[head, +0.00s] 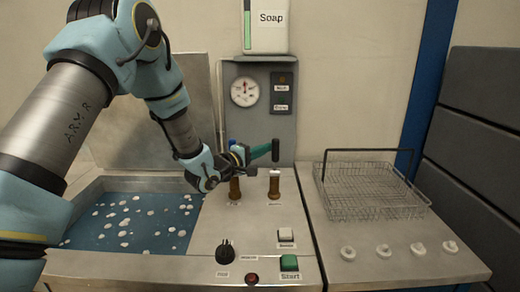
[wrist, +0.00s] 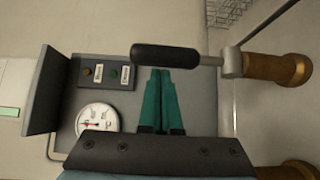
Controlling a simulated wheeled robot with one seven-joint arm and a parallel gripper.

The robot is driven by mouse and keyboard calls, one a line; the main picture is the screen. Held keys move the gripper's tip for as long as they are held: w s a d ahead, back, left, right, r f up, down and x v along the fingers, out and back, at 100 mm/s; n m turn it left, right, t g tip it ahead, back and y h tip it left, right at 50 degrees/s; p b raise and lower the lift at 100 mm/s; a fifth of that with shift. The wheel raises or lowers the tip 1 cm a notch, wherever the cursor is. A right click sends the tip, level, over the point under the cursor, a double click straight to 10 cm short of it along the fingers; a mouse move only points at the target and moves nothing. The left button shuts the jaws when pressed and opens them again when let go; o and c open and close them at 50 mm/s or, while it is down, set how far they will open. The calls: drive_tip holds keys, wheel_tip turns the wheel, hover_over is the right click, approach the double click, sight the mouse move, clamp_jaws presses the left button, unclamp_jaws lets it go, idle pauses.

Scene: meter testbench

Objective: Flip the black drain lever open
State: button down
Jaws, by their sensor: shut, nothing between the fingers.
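The black drain lever (head: 275,150) stands upright above the right brass post (head: 274,187) on the metal bench. In the wrist view its black grip (wrist: 165,57) lies across the picture, joined by a metal rod to the brass post (wrist: 270,68). My gripper (head: 268,152) has its green fingers shut and empty, pointing right at the lever from its left side. In the wrist view the fingertips (wrist: 161,70) end at the edge of the black grip. I cannot tell whether they touch it.
A second brass post (head: 235,189) stands to the left, with a blue handle (head: 231,143) partly hidden behind my gripper. Behind is a grey panel with a gauge (head: 245,92). A wire basket (head: 370,190) stands right. A water-filled basin (head: 130,220) with white pieces lies left.

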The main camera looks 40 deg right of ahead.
sight(273, 153)
drive_tip(key=shift+f+b, duration=0.15)
drive_tip(key=shift+b, duration=0.15)
drive_tip(key=shift+s+a+h+b, duration=0.2)
drive_tip(key=shift+h+b, duration=0.1)
drive_tip(key=shift+b, duration=0.3)
drive_tip(key=shift+s+a+m+h+b, duration=0.15)
drive_tip(key=shift+s+m+h+b, duration=0.15)
drive_tip(key=shift+m+b, duration=0.6)
drive_tip(key=s+a+m+h+b, duration=0.1)
drive_tip(key=b, duration=0.4)
drive_tip(key=s+f+m+h+b, duration=0.1)
drive_tip(key=b, duration=0.4)
drive_tip(key=shift+a+f+m+g+h+b, duration=0.3)
drive_tip(key=shift+a+m+h, duration=0.05)
drive_tip(key=shift+m+h, duration=0.05)
drive_tip(key=shift+s+a+f+m+g+h+b, duration=0.1)
drive_tip(key=shift+s+a+m+g+h+b, duration=0.45)
drive_tip(key=shift+b, duration=0.9)
drive_tip(key=shift+s+a+f+m+g+h+b, duration=0.15)
drive_tip(key=shift+s+m+g+h+b, duration=0.15)
drive_tip(key=shift+m+b, duration=0.85)
drive_tip(key=shift+r+n+b, duration=0.1)
drive_tip(key=shift+n+b, duration=0.2)
